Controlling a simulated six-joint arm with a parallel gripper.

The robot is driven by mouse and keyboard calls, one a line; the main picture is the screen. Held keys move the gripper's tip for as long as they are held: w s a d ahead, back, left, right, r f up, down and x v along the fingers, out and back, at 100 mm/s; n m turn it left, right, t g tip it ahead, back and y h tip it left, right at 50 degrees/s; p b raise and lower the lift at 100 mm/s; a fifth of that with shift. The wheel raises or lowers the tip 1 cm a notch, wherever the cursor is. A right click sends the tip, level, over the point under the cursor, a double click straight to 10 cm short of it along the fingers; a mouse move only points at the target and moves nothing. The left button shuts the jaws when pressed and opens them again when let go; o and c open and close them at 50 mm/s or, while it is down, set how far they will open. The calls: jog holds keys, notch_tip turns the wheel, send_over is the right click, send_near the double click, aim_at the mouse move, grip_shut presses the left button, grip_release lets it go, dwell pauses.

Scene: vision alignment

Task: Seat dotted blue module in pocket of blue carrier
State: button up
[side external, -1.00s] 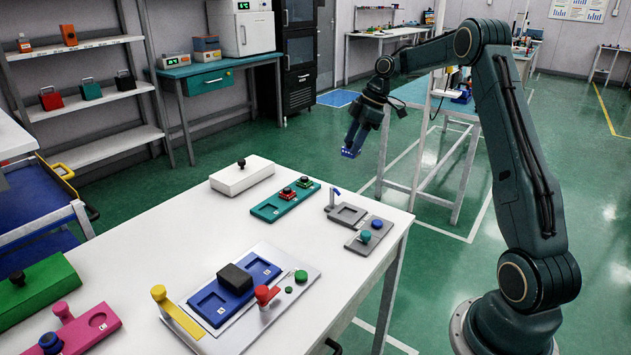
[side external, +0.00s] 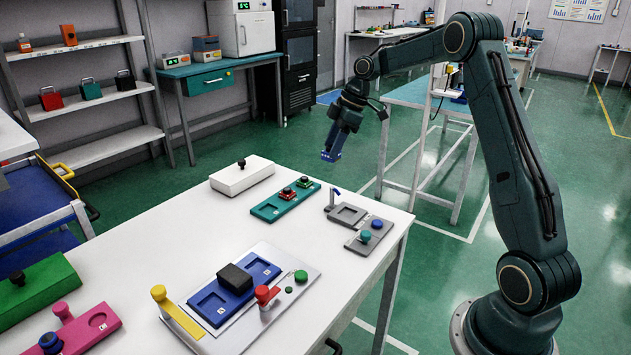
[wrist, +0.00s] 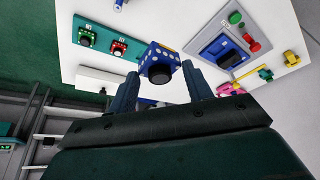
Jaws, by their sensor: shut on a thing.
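The dotted blue module (wrist: 160,50) has white dots and a round black knob. It shows between the fingers of my gripper (wrist: 160,80) in the wrist view. In the side view my gripper (side external: 332,150) is shut on it, in the air beyond the back edge of the white table. The blue carrier (side external: 241,300) lies on a pale plate on the table, well below and to the left of my gripper. Its left pocket looks empty. The carrier also shows at upper right in the wrist view (wrist: 204,56).
A red-topped clamp (side external: 267,295), a green button (side external: 301,276) and a yellow lever (side external: 176,312) flank the carrier. A teal carrier (side external: 266,211), a white box (side external: 242,176) and grey fixtures (side external: 347,214) stand farther back. The table's middle is clear.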

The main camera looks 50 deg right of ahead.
jog(key=w+a, duration=0.3)
jog(key=a, duration=1)
jog(key=r, duration=0.1)
send_over(252, 269)
jog(key=s+d, duration=0.1)
jog(key=shift+s+d, duration=0.2)
jog(key=shift+s, duration=0.05)
jog(key=shift+f, duration=0.1)
notch_tip(252, 269, down, 20)
jog(key=shift+r, duration=0.1)
jog(key=o, duration=1.1)
jog(key=shift+c, duration=0.2)
